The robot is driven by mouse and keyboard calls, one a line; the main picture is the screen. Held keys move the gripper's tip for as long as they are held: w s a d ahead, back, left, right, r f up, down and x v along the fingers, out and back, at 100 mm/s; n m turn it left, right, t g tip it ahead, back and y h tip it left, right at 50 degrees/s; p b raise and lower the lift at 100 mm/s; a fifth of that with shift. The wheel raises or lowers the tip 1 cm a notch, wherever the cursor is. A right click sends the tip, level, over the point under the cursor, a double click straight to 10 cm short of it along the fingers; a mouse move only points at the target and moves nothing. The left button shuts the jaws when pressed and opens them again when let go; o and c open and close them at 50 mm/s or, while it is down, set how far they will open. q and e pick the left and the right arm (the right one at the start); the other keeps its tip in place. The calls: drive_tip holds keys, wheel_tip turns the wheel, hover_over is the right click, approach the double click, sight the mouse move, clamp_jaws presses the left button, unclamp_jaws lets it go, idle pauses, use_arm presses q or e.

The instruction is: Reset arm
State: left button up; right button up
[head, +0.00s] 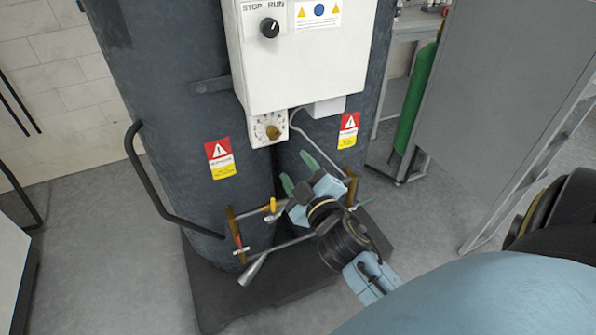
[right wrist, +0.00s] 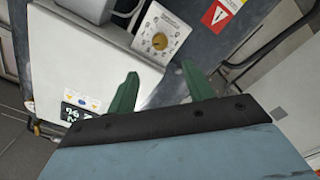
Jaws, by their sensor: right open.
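My right gripper (head: 299,172) is open and empty in the head view, low in front of the dark grey washer tanks. Its two green fingers stand apart. In the right wrist view the fingers of the right gripper (right wrist: 162,88) are also apart, with nothing between them. Beyond them is the white control box (head: 300,60) with a black stop/run knob (head: 270,28). Below the box is a dial plate with a yellow knob (head: 273,131), also seen in the right wrist view as the yellow knob (right wrist: 160,41). My left gripper is not in view.
The dark tanks (head: 165,100) stand on a dark base (head: 225,290) with pipes and a yellow valve at the front. A black curved handle (head: 140,180) projects left. A grey cabinet (head: 500,100) and a green cylinder (head: 413,100) are at right.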

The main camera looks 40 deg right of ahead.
drive_tip(key=shift+f, duration=0.1)
idle(0.3)
drive_tip(key=s+a+f+g+y, duration=0.1)
drive_tip(key=s+a+f+g, duration=0.15)
drive_tip(key=f, duration=0.85)
drive_tip(key=s+a+f+m+g+y+b, duration=0.1)
drive_tip(key=s+f+g, duration=0.2)
drive_tip(key=f, duration=0.8)
drive_tip(key=s+a+f+g+y, duration=0.2)
drive_tip(key=s+f, duration=0.1)
drive_tip(key=f, duration=0.9)
drive_tip(key=s+f+m+g, duration=0.1)
drive_tip(key=s+f+g, duration=0.2)
drive_tip(key=s+f, duration=0.3)
drive_tip(key=s+f+m+g, duration=0.1)
drive_tip(key=s+f+g, duration=0.2)
drive_tip(key=s+f, duration=0.4)
drive_tip(key=s+f+g, duration=0.3)
drive_tip(key=s+f, duration=0.3)
drive_tip(key=s, duration=1.1)
drive_tip(key=shift+s+a+f+m+b, duration=0.2)
drive_tip(key=shift+s+a+m+b, duration=0.1)
drive_tip(key=shift+m+b, duration=0.1)
idle(0.8)
